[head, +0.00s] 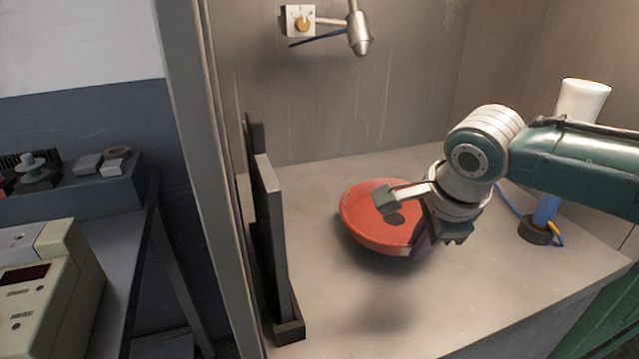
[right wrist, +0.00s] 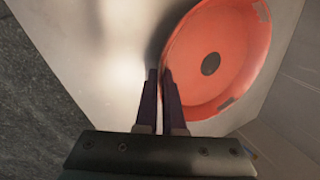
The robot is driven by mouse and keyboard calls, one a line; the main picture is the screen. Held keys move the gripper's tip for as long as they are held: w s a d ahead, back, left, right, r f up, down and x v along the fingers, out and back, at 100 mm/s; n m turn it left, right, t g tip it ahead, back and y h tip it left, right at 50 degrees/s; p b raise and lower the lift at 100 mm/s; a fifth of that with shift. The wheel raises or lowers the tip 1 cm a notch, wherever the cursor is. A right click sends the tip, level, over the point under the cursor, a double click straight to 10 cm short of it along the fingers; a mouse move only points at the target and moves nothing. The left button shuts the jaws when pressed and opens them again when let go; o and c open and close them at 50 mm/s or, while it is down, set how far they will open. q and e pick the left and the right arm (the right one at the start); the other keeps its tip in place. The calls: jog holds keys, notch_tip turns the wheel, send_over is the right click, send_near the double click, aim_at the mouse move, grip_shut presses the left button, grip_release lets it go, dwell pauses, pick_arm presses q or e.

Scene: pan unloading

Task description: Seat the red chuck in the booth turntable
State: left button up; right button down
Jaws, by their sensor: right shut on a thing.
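The red chuck appears to be the round, shallow red piece (head: 372,228) with a dark spot at its centre; it is the only red dish in view and also fills the upper right of the right wrist view (right wrist: 235,80). My right gripper (head: 416,250) is shut on its near rim, with the purple fingers close together at the edge in the right wrist view (right wrist: 158,75). A soft shadow lies on the booth floor in front of the chuck, which looks raised and slightly tilted. I cannot make out a turntable. My left gripper is not in view.
A dark upright rack (head: 270,235) stands left of the chuck. A blue and white post-like item (head: 546,210) on a dark base stands at the right. A nozzle (head: 358,35) hangs from the back wall. The front booth floor (head: 450,305) is clear.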

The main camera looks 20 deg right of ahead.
jog(key=shift+f+b, duration=0.35)
jog(key=shift+f, duration=0.15)
jog(key=c, duration=1.3)
grip_release()
jog(key=p+v, duration=1.1)
jog(key=p, duration=0.4)
